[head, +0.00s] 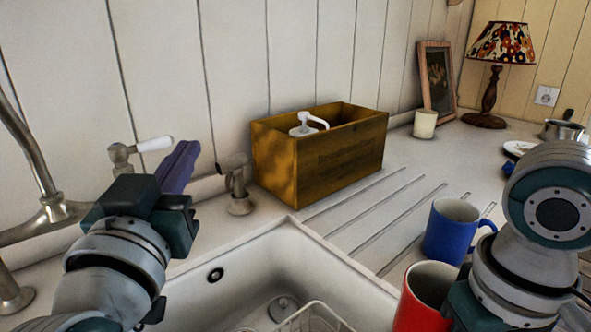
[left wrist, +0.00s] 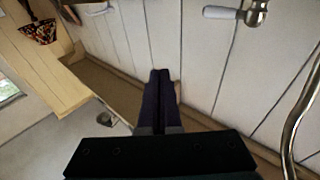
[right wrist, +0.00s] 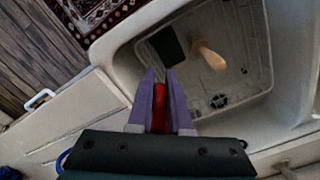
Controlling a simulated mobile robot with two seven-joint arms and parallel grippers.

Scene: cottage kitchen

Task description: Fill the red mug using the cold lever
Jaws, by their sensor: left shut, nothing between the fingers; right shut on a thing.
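The red mug (head: 422,300) is at the lower right of the head view, above the sink's right edge. My right gripper is shut on it; in the right wrist view (right wrist: 160,88) red shows between the purple fingers. A lever with a white handle (head: 154,144) stands behind the sink. A second tap post (head: 238,188) stands to its right; its handle shows poorly. I cannot tell which one is cold. My left gripper (head: 185,155) is shut and empty, its purple fingers between the two. The spout (head: 28,150) is at the far left. No water shows.
The sink (head: 240,255) holds a wire rack (head: 315,318); the right wrist view shows a wooden-handled item (right wrist: 208,55) there. A blue mug (head: 452,230) stands on the drainboard beside the red one. A wooden box (head: 340,150) with a white pump bottle stands behind.

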